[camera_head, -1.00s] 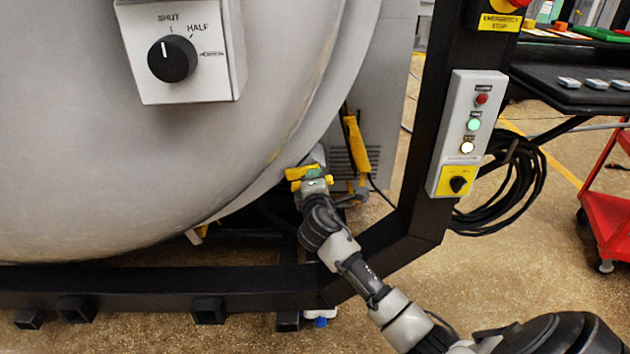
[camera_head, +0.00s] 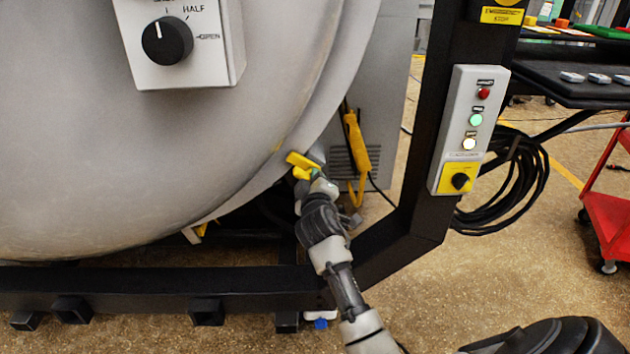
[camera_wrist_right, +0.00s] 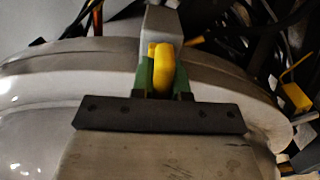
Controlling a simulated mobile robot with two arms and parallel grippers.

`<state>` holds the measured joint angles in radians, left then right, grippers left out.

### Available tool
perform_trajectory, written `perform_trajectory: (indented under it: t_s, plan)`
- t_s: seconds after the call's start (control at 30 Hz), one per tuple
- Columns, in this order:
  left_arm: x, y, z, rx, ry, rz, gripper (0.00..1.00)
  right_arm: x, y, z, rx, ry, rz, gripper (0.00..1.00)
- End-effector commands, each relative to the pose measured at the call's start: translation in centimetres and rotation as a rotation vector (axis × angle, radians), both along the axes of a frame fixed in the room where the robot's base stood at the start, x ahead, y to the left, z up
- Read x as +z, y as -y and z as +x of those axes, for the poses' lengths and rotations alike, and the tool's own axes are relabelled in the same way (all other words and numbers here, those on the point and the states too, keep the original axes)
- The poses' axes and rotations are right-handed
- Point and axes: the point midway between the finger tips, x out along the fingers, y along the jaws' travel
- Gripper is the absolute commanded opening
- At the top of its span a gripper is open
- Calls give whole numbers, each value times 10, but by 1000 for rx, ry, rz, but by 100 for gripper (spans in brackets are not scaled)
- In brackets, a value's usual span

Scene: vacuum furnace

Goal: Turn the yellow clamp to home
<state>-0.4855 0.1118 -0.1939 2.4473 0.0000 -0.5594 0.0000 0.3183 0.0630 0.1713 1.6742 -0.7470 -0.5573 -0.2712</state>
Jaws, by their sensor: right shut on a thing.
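The yellow clamp (camera_head: 303,162) sits on the lower right rim of the big grey furnace door (camera_head: 150,190). In the head view it lies tilted, its upper left end against the rim. My right gripper (camera_head: 312,177) reaches it from below right. In the right wrist view my right gripper (camera_wrist_right: 163,80) has its green fingers shut on the yellow clamp (camera_wrist_right: 163,68), one finger on each side. A grey block (camera_wrist_right: 161,20) stands just beyond the clamp. My left gripper is not in view.
A black frame post (camera_head: 425,150) with a grey button panel (camera_head: 468,130) stands right of my arm. A black lower beam (camera_head: 160,291) runs below the door. A yellow handle-like part (camera_head: 357,150) hangs behind the rim. Coiled black cable (camera_head: 515,190) and a red cart (camera_head: 610,215) are farther right.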

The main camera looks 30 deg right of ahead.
Motion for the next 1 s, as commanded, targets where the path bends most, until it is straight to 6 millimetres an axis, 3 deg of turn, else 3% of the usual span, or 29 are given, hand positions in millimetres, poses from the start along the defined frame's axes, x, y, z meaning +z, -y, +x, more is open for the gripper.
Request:
perform_trajectory:
  t_s: [0.73, 0.77, 0.9, 1.0]
  plan:
    - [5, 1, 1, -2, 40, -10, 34, -4, -1, 0, 1, 41, 80, 0]
    - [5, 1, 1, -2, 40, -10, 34, -4, -1, 0, 1, 41, 80, 18]
    - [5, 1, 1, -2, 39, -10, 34, -3, -1, 0, 0, 42, 78, 40]
    - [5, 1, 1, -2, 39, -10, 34, -2, -1, 0, 0, 42, 76, 40]
